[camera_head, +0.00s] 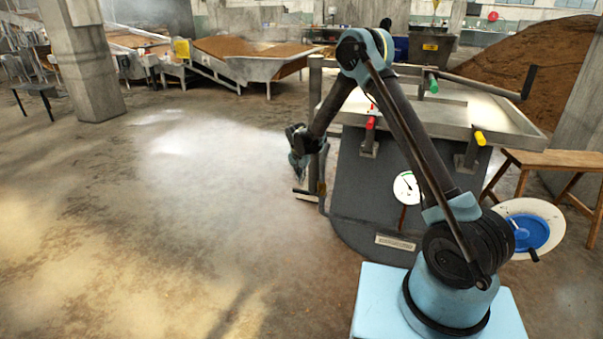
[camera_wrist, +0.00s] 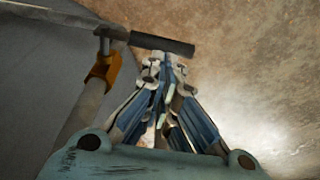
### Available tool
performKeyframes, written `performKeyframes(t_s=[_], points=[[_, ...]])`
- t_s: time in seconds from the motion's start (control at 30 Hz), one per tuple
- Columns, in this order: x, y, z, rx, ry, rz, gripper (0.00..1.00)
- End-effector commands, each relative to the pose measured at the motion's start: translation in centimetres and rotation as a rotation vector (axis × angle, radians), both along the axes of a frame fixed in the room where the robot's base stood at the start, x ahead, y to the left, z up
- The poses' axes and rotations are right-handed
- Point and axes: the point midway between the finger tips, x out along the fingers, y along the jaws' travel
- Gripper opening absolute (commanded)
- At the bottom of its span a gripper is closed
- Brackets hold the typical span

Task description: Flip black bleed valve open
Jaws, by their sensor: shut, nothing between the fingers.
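The black bleed valve handle (camera_wrist: 163,43) lies crosswise at the top of the wrist view. It joins a pale pipe with an orange-brown fitting (camera_wrist: 105,67) on its left. My gripper (camera_wrist: 166,64) has its fingertips together, just below the handle in the picture. I cannot tell whether they touch it. In the head view my gripper (camera_head: 299,176) points down beside the left side of the dark machine (camera_head: 355,195). The small brass-coloured fitting (camera_head: 321,187) shows on the pipe just right of it. The handle is hard to make out there.
The machine carries red (camera_head: 370,123), green (camera_head: 433,83) and yellow (camera_head: 479,138) handles, plus a white dial gauge (camera_head: 406,187). A wooden bench (camera_head: 545,160) and a blue-centred round piece (camera_head: 532,232) stand right. Open concrete floor (camera_head: 170,230) lies left.

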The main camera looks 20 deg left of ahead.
Motion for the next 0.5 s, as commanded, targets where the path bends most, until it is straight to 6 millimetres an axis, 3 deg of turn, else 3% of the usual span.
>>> performKeyframes(t_s=[0.2,0.5], points=[[0.6,0.0,-2.8,0.000,0.000,0.000,0.00],[0.8,-0.1,-4.1,0.000,0.000,0.000,0.00]])
